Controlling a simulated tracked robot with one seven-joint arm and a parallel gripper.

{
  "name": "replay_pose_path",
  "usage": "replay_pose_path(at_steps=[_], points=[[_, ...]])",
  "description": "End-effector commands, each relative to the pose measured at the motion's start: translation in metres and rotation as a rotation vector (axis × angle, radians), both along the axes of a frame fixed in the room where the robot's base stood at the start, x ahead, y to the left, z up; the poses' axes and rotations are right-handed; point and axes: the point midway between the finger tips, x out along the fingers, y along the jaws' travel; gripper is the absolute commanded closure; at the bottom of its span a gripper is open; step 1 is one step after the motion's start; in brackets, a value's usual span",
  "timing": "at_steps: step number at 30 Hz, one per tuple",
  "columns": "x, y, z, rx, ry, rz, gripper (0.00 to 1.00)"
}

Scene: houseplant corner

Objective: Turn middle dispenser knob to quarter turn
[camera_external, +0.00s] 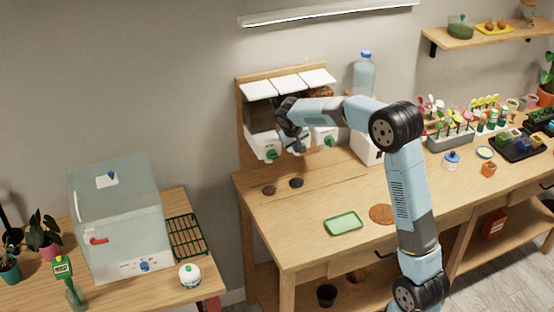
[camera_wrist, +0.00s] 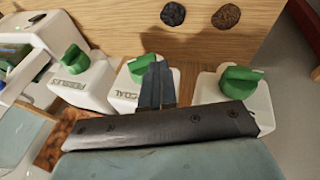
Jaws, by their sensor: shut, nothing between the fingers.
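Three white dispensers with green knobs stand in a row on a wooden frame. In the wrist view the middle knob (camera_wrist: 139,68) sits on the dispenser labelled COAL (camera_wrist: 124,82); the fingers partly cover it, so its exact angle is unclear. My gripper (camera_wrist: 156,72) is shut, its fingertips right beside or against this knob; I cannot tell whether they touch. In the external view my gripper (camera_external: 297,147) is in front of the middle dispenser and hides its knob. The knob labelled PEBBLES (camera_wrist: 75,59) and the third knob (camera_wrist: 240,80) flank it.
A dark stone (camera_external: 296,183) and a brown lump (camera_external: 269,190) lie on the bench below the dispensers. A green tray (camera_external: 343,223) and a brown round mat (camera_external: 382,214) lie farther forward. A water bottle (camera_external: 364,75) stands behind. The bench's left front is mostly clear.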

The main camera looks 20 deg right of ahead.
Motion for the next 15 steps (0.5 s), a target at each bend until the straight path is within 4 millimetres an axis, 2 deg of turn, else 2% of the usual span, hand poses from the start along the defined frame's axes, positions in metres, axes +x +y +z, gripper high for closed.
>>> replay_pose_path(at_steps=[1, 11, 15], points=[[-0.001, -0.016, -0.005, -0.012, 0.011, -0.018, 1.00], [-0.001, -0.026, -0.008, -0.013, 0.017, -0.019, 1.00], [-0.001, -0.027, 0.000, -0.011, 0.014, -0.020, 1.00]])
